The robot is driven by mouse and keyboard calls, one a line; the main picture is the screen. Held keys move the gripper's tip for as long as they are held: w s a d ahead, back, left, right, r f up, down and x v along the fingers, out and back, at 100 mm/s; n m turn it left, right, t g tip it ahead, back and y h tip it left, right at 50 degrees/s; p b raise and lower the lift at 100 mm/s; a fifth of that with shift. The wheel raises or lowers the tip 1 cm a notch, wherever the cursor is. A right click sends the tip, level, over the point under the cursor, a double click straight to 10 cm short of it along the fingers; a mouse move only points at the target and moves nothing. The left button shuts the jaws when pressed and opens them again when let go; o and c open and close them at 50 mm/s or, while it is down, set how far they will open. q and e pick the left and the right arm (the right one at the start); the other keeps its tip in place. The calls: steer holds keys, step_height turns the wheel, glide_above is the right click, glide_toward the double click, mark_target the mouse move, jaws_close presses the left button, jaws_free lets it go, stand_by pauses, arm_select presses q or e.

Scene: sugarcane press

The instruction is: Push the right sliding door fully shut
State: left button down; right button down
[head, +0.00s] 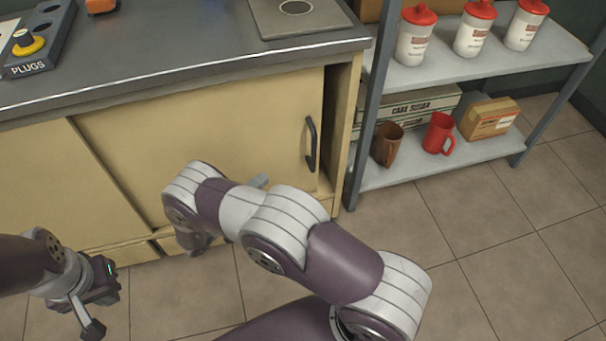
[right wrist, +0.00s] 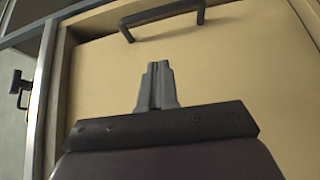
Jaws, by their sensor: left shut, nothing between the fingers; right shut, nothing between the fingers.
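The right sliding door (head: 230,125) is a cream panel with a black bar handle (head: 312,145) near its right edge. A dark gap shows between that edge and the cabinet's right side post (head: 342,125). In the right wrist view, my right gripper (right wrist: 158,75) is shut and empty, its fingers in front of the cream door panel (right wrist: 230,70), below the black handle (right wrist: 160,18) in that picture. I cannot tell whether they touch it. In the head view my own arm hides most of the right gripper. My left gripper (head: 93,328) is shut and empty, low at the left.
The left cream door (head: 60,190) stands beside it under the grey counter (head: 180,60). A metal shelf (head: 400,178) with mugs, boxes and canisters stands close on the right. The tiled floor (head: 500,240) is clear at the right.

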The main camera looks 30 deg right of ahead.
steer(key=s+b+x, duration=0.2)
steer(key=b+x, duration=0.1)
steer(key=x, duration=1)
steer(key=shift+d+r+n+b, duration=0.2)
steer(key=shift+d+n+b, duration=0.1)
steer(key=shift+d+n, duration=0.15)
steer(key=shift+s, duration=0.1)
steer(key=s+d+p, duration=0.1)
steer(key=d+p, duration=0.2)
steer(key=d, duration=0.3)
steer(key=shift+s, duration=0.25)
steer(key=shift+r, duration=0.15)
